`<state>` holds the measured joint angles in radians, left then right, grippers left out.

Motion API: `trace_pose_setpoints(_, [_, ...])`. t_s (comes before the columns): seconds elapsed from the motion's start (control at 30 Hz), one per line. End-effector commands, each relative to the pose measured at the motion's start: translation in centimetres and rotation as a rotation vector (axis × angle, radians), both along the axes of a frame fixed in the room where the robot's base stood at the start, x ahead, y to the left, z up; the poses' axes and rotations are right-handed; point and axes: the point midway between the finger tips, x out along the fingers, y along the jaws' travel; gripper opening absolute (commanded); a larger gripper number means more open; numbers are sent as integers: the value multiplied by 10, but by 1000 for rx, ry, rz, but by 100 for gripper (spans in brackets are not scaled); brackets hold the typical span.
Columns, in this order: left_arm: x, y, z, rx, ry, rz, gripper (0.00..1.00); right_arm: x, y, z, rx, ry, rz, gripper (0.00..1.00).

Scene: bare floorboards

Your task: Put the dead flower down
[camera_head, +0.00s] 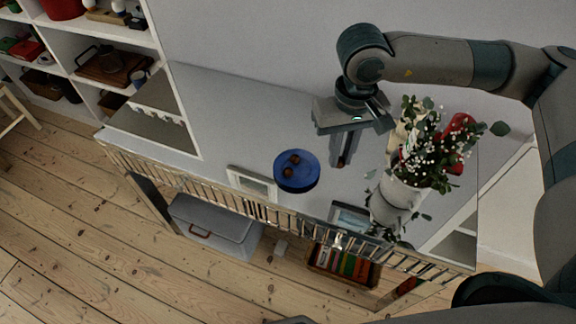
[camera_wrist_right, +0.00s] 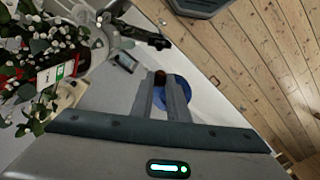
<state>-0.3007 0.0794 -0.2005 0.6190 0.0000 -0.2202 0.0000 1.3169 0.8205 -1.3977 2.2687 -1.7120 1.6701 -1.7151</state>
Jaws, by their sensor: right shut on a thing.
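My right gripper (camera_head: 343,161) hangs over the grey top, between the blue plate and the flower vase. In the wrist view its fingers (camera_wrist_right: 164,88) are closed around a small dark brown thing (camera_wrist_right: 160,77), which fits the dead flower. It is hard to make out in the head view. The round blue plate (camera_head: 297,183) lies to the left of the gripper, with two small brown things (camera_head: 293,164) on it; it shows behind the fingers in the wrist view (camera_wrist_right: 182,92). My left gripper is not in view.
A pale vase (camera_head: 397,196) of white flowers and green leaves stands right of the gripper, near a red object (camera_head: 461,126). Picture frames (camera_head: 252,184) stand near the railed front edge (camera_head: 260,211). The grey top left of the plate is clear.

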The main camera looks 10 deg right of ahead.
Motion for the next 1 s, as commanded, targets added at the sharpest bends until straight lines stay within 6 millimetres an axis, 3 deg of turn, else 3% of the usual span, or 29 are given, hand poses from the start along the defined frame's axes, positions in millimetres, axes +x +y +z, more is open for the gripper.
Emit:
trace_pose_setpoints(0.47, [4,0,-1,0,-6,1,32,1,2,-7,-6,1,-46,0])
trace_pose_setpoints(1.0, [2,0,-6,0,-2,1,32,5,1,-56,-70,22,-518,0])
